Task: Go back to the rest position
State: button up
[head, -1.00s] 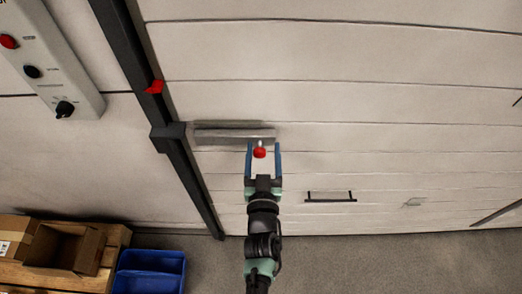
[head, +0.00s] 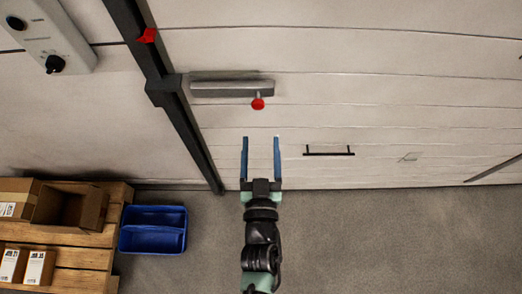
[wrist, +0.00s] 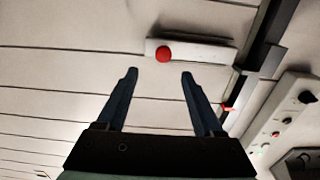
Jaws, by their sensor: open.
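My gripper (head: 261,145) is open and empty, its two blue fingers pointing up toward the pale panelled door. It is below and apart from the red knob (head: 257,104) on the grey latch bar (head: 225,88). In the wrist view the open fingers (wrist: 159,75) also show, with the red knob (wrist: 163,54) beyond them, in front of the latch bar (wrist: 205,56). Nothing lies between the fingers.
A dark vertical rail (head: 182,125) with a red pointer (head: 148,36) stands left of the latch. A control box (head: 50,30) is at upper left. A blue bin (head: 152,230) and a pallet with cartons (head: 85,240) are at lower left. Bare floor (head: 380,245) lies at right.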

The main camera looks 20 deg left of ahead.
jog(key=shift+s+d, duration=0.2)
jog(key=shift+s, duration=0.4)
jog(key=w+d+r+m+t+h, duration=0.15)
jog(key=w+r, duration=0.25)
jog(key=r, duration=0.6)
jog(key=w+d+r+m+t+h, duration=0.15)
jog(key=w+r, duration=0.25)
jog(key=r, duration=0.6)
jog(key=w+d+r+t+h, duration=0.1)
jog(key=w+d+r+t, duration=0.15)
jog(key=r, duration=0.75)
jog(key=s+d+r+t, duration=0.1)
jog(key=s+r, duration=0.4)
jog(key=r, duration=1)
jog(key=s+d+r+t+h, duration=0.1)
jog(key=s+r+t, duration=0.2)
jog(key=r, duration=1.2)
jog(key=s, duration=0.3)
jog(key=shift+s, duration=0.15)
jog(key=shift+d+f+t, duration=0.1)
jog(key=shift+t, duration=0.15)
